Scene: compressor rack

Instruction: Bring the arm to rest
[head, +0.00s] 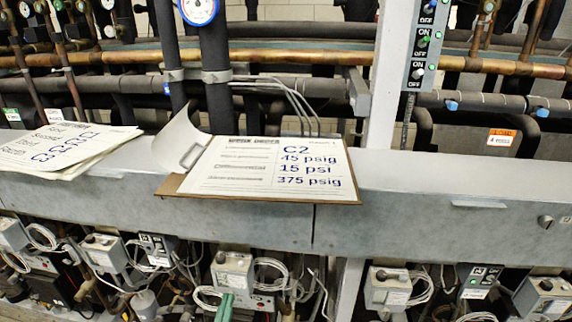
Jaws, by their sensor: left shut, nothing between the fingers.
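My left gripper (224,299) shows only as green fingertips at the bottom edge, left of centre. Its fingers are together with nothing between them. It is in front of a small grey control box (232,271) below the beam; I cannot tell whether they touch. The rest of the arm is out of view. My right gripper is not in view.
A grey metal beam (430,213) crosses the view. A clipboard (262,196) with a "C2" sheet and a stack of papers (62,148) lie on it. Pipes and gauges (198,10) stand behind, a switch panel (424,45) at upper right. Control boxes and loose cables fill the space below.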

